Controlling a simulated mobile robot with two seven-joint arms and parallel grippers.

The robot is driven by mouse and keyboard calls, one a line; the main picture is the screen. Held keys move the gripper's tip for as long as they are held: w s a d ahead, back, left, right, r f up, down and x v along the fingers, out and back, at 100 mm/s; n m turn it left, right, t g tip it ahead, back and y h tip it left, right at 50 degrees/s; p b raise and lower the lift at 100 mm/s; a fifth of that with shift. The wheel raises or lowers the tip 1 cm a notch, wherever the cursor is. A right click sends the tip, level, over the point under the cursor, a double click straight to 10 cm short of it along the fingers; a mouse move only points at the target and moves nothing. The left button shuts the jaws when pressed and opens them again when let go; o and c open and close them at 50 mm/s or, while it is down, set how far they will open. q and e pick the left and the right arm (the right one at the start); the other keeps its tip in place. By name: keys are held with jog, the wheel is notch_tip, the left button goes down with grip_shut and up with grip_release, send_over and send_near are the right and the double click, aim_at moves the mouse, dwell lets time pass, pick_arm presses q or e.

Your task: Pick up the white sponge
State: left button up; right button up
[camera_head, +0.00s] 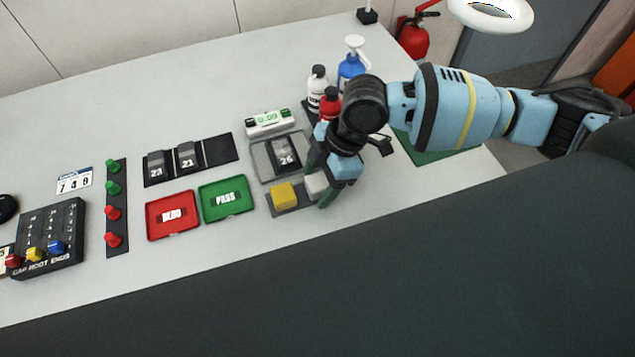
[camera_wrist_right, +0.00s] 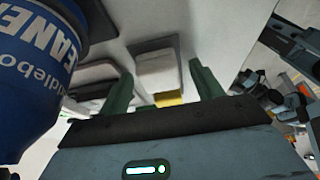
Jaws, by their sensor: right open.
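The white sponge (camera_head: 316,184) lies on a dark mat (camera_head: 292,209) beside a yellow sponge (camera_head: 284,195). My right gripper (camera_head: 318,182) is over the white sponge and partly covers it in the head view. In the right wrist view the open green fingers (camera_wrist_right: 164,88) stand on either side of the white sponge (camera_wrist_right: 155,72); whether they touch it cannot be told. The yellow sponge (camera_wrist_right: 168,99) shows just below it there. My left gripper is not in view.
Red (camera_head: 172,215) and green (camera_head: 223,198) trays lie further left. The table's front strip is clear.

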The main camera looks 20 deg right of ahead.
aim_at(310, 184)
jog(key=shift+c, duration=0.4)
jog(key=c, duration=1.1)
jog(key=shift+o, duration=0.2)
jog(key=shift+r, duration=0.15)
jog(key=shift+r, duration=0.25)
notch_tip(310, 184, up, 3)
jog(key=shift+r, duration=0.1)
jog(key=s+a+r, duration=0.1)
jog(key=s+a, duration=0.1)
jog(key=s, duration=1.3)
jog(key=shift+s+a+p, duration=0.3)
jog(key=shift+s+p, duration=0.1)
